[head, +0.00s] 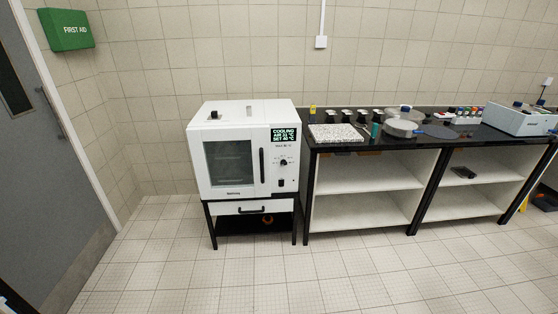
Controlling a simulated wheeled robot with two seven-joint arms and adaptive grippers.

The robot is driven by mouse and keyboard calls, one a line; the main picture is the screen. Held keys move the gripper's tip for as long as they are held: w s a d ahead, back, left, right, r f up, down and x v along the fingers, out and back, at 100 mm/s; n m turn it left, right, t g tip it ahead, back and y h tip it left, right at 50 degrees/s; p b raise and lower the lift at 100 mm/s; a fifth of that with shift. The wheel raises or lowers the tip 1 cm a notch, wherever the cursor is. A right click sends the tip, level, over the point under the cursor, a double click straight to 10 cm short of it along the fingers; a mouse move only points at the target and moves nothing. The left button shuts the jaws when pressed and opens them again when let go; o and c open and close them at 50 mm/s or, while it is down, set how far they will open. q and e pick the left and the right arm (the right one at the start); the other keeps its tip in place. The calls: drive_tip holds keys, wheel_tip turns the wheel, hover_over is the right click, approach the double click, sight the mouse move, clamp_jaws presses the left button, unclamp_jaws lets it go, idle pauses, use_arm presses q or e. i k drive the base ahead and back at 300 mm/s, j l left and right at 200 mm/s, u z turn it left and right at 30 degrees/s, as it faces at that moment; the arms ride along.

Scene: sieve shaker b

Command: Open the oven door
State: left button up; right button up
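The white oven (248,150) stands on a black-framed stand a little left of the middle of the head view. Its door (231,191) is shut, with a dark window (228,163) through which shelves show faintly. A black vertical handle (262,165) is on the door's right side. A control panel (283,165) right of the door has knobs and a display reading "COOLING", with air and set temperature lines. Neither of my grippers shows in this view.
A drawer (238,208) and an open lower shelf are under the oven. A black-topped bench (440,137) with pans, a speckled slab (337,133) and other equipment stands to the right. A grey door (45,150) is at the left. The tiled floor in front is clear.

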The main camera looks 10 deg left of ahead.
sight(259, 136)
drive_tip(key=i+l, duration=0.45)
drive_tip(key=i, duration=0.2)
drive_tip(key=i+l+u, duration=0.15)
drive_tip(key=i+l, duration=0.3)
drive_tip(key=i, duration=0.25)
